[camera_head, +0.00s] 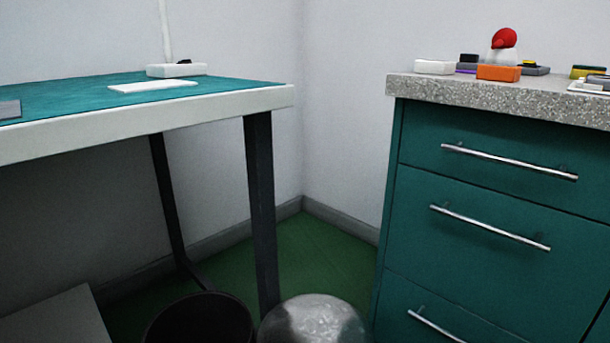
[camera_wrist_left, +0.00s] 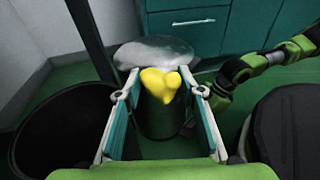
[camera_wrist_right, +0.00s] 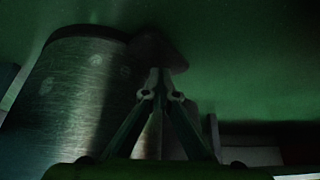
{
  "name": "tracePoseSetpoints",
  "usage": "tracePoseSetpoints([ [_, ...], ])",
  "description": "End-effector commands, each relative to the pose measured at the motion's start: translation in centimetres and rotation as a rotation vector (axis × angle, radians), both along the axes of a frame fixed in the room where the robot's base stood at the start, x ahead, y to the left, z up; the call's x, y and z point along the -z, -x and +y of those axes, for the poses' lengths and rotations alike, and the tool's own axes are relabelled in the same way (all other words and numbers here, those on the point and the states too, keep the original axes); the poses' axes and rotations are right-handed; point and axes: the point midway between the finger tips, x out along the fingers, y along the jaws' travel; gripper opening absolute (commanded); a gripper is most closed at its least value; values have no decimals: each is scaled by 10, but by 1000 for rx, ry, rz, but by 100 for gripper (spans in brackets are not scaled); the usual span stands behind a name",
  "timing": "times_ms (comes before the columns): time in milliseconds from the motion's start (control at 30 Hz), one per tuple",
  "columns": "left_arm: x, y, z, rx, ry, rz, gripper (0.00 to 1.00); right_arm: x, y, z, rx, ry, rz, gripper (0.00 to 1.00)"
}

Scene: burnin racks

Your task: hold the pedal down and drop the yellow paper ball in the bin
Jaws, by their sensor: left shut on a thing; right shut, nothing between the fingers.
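The yellow paper ball (camera_wrist_left: 160,84) is held between the fingers of my left gripper (camera_wrist_left: 160,92), in front of the metal bin (camera_wrist_left: 162,122) in the left wrist view. The bin's silvery lid (camera_wrist_left: 153,53) shows beyond the ball, and also at the bottom of the head view (camera_head: 315,318). How far the lid is raised is unclear. In the right wrist view, my right gripper (camera_wrist_right: 161,88) is shut and empty beside the bin's brushed metal wall (camera_wrist_right: 78,100). Its tips are at the dark pedal (camera_wrist_right: 160,50); contact is hard to tell in the dim light.
A black open bin (camera_head: 200,320) stands left of the metal bin, near a teal-topped table (camera_head: 150,118). A teal drawer cabinet (camera_head: 480,230) with silver handles stands to the right. The green floor (camera_head: 310,250) is clear between them at the back.

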Motion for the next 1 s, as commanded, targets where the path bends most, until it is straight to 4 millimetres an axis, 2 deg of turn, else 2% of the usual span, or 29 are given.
tracePoseSetpoints([
  [233, -1, -1, -1, 4, -2, -1, 30, 0, 0, 0, 0, 0, 0, 0],
  [367, -10, -6, -12, 34, -19, 4, 30, 0, 0, 0, 0, 0, 0, 0],
  [700, -55, -26, -72, 206, -124, 56, 30, 0, 0, 0, 0, 0, 0, 0],
  [1000, -91, -31, -117, 346, -222, 97, 30, 0, 0, 0, 0, 0, 0, 0],
])
